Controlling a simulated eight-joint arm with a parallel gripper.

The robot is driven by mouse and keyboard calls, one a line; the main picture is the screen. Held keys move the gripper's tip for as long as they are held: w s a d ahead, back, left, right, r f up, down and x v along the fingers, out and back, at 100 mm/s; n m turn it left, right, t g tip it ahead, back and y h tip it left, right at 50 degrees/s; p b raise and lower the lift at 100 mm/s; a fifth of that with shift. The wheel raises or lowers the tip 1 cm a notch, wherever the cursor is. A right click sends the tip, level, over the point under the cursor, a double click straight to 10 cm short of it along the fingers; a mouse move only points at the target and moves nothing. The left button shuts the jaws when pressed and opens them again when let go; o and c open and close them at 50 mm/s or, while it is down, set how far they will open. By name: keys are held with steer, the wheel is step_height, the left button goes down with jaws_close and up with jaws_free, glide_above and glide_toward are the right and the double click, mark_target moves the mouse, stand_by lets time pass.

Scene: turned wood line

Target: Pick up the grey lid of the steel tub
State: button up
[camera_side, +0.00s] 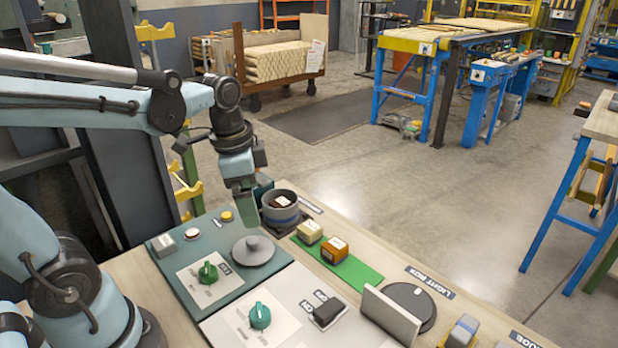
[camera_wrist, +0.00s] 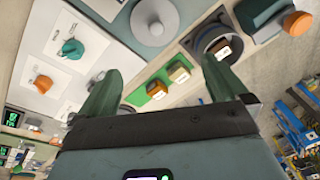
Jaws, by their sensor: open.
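The grey lid (camera_side: 253,251) is a round disc with a small raised knob. It lies flat on the teal panel, and it shows at the top of the wrist view (camera_wrist: 154,22). The steel tub (camera_side: 281,212) is a round grey container with a bluish band, standing behind and right of the lid; it shows partly in the wrist view (camera_wrist: 208,36), near the right finger. My gripper (camera_side: 254,206) is above the panel, beyond the lid and left of the tub in the side view. Its green fingers are apart and empty in the wrist view (camera_wrist: 160,64).
Two small blocks, pale (camera_side: 310,232) and orange-brown (camera_side: 335,250), sit on a green strip (camera_side: 355,272). A green knob (camera_side: 208,272) is left of the lid. A grey upright plate (camera_side: 390,318) and dark disc (camera_side: 409,306) stand to the right.

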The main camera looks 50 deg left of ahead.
mark_target(252, 240)
steer(key=shift+a+f+m+g, duration=0.2)
steer(key=shift+f+m+g, duration=0.15)
steer(key=shift+f, duration=1.7)
steer(key=shift+a+f+m+g, duration=0.25)
steer(key=shift+f+m, duration=0.2)
steer(key=shift+f, duration=1.65)
steer(key=shift+a+f+m+g, duration=0.15)
steer(key=shift+f+m+g, duration=0.2)
steer(key=shift+f, duration=1.7)
steer(key=c, duration=0.7)
